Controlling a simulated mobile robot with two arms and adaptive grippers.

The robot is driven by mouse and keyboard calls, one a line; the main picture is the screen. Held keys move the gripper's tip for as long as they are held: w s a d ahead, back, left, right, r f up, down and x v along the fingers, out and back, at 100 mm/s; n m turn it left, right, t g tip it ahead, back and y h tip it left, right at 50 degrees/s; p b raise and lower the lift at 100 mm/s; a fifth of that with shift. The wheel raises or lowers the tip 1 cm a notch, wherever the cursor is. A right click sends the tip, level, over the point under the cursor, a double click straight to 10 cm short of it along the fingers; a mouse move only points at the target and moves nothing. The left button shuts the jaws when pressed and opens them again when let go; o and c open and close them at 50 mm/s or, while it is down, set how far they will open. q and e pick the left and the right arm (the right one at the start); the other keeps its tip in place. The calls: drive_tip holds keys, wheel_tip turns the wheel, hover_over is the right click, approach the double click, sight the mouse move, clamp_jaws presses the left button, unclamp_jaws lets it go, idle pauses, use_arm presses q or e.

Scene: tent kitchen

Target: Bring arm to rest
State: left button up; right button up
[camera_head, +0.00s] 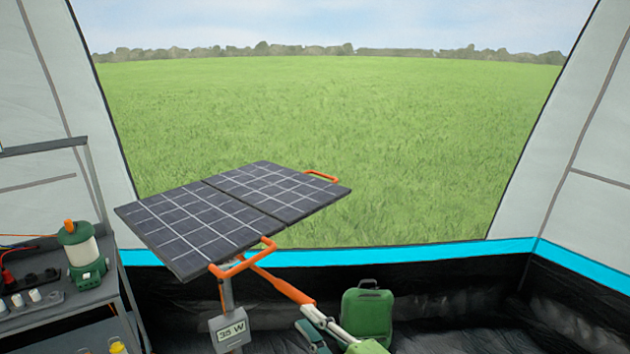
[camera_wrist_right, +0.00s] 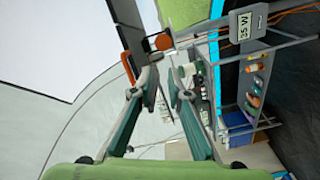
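My right gripper (camera_head: 305,316) shows at the bottom middle of the head view, just below the lower end of an orange bar (camera_head: 285,288) by the solar panel. In the wrist view its two green-and-grey fingers (camera_wrist_right: 162,82) stand apart, with nothing visible between them. Orange also shows beside the left finger there; I cannot tell if they touch. The dark solar panel (camera_head: 230,215) is tilted on a grey post, with orange handles at its near and far edges. Its display box (camera_head: 229,329) reads 35 W, and it shows in the wrist view (camera_wrist_right: 248,24). My left gripper is out of view.
A green canister (camera_head: 367,312) stands on the dark floor just beyond my right gripper. A grey shelf (camera_head: 60,312) at the left holds a green lantern (camera_head: 82,252) and a power strip. The tent floor at the right is clear.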

drive_tip(key=s+d+f+m+g+h, duration=0.2)
drive_tip(key=s+d+f+m+h, duration=0.3)
drive_tip(key=f, duration=0.3)
drive_tip(key=s+d+f+m+g+h, duration=0.2)
drive_tip(key=s+d+f+m+h, duration=0.1)
drive_tip(key=s+d+f+m, duration=0.3)
drive_tip(key=s+d+f+m+g+h, duration=0.1)
drive_tip(key=s+d+f+m+g, duration=0.3)
drive_tip(key=s, duration=0.5)
drive_tip(key=s+d+f+m+g+h, duration=0.2)
drive_tip(key=s+d+f+m+g, duration=0.15)
drive_tip(key=s+d+f, duration=0.45)
wheel_tip(320, 180, down, 24)
drive_tip(key=s+a, duration=0.1)
drive_tip(key=s, duration=0.1)
drive_tip(key=s+d+f+g, duration=0.1)
drive_tip(key=s+d+f, duration=0.1)
drive_tip(key=s+f, duration=1.3)
drive_tip(key=shift+s+d+f+g, duration=0.3)
drive_tip(key=shift+s+g, duration=0.05)
drive_tip(key=shift+s, duration=0.7)
